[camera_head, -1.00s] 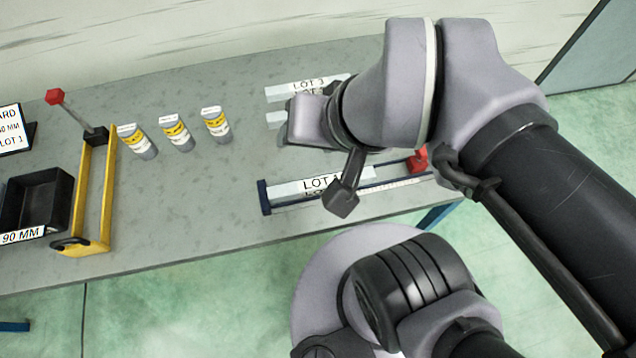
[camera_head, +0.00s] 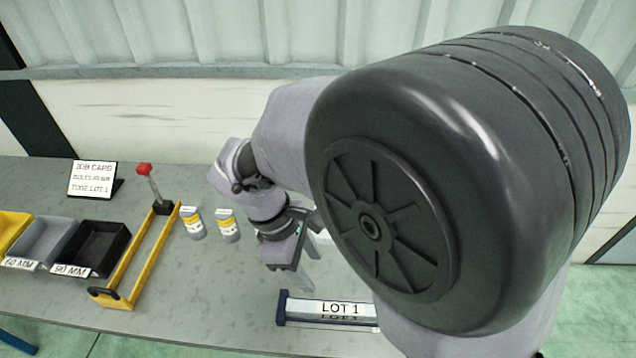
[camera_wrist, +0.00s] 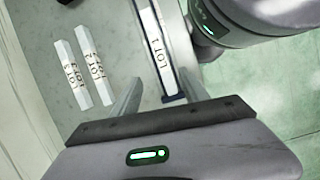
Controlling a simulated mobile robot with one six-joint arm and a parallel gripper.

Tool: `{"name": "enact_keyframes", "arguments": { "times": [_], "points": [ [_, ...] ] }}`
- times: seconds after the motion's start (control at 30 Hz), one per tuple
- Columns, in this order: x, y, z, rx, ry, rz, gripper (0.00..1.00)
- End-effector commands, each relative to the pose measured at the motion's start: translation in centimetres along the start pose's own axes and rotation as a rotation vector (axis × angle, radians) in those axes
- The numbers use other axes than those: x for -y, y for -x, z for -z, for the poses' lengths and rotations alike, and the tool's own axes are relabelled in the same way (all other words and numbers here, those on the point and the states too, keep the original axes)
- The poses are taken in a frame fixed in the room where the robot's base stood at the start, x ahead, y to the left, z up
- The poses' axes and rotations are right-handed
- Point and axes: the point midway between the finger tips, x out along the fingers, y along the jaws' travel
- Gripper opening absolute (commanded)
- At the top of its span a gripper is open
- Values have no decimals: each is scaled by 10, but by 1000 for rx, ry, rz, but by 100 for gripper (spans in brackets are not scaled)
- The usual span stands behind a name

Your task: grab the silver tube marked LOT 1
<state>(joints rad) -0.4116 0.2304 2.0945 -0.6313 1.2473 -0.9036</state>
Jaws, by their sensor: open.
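The silver tube marked LOT 1 (camera_head: 335,307) lies flat on the grey bench in a dark-blue-ended rail; my arm hides its right end. In the wrist view the tube (camera_wrist: 158,45) runs up the picture from between my fingers, its LOT 1 label facing the camera. My gripper (camera_wrist: 160,78) is open and empty, one finger to each side of the tube's line in that view. I cannot tell its height above the tube. In the head view my gripper points down, just behind the tube.
Two other silver tubes, one (camera_wrist: 95,64) and another (camera_wrist: 74,74), lie left of the rail in the wrist view. Yellow-labelled canisters (camera_head: 193,223), a yellow frame with a red-knobbed lever (camera_head: 144,170), and a black bin (camera_head: 98,247) stand to the left. A job card (camera_head: 93,180) stands behind.

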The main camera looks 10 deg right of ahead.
Motion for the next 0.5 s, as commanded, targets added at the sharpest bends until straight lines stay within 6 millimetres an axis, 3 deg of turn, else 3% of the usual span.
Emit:
{"name": "enact_keyframes", "arguments": {
  "times": [0.13, 0.4, 0.5],
  "points": [
    [-3, -22, 10, 62, 121, -3, 53],
    [-3, -105, 6, 61, 119, -1, 53],
    [-3, -124, 4, 61, 119, -1, 53]
  ]
}}
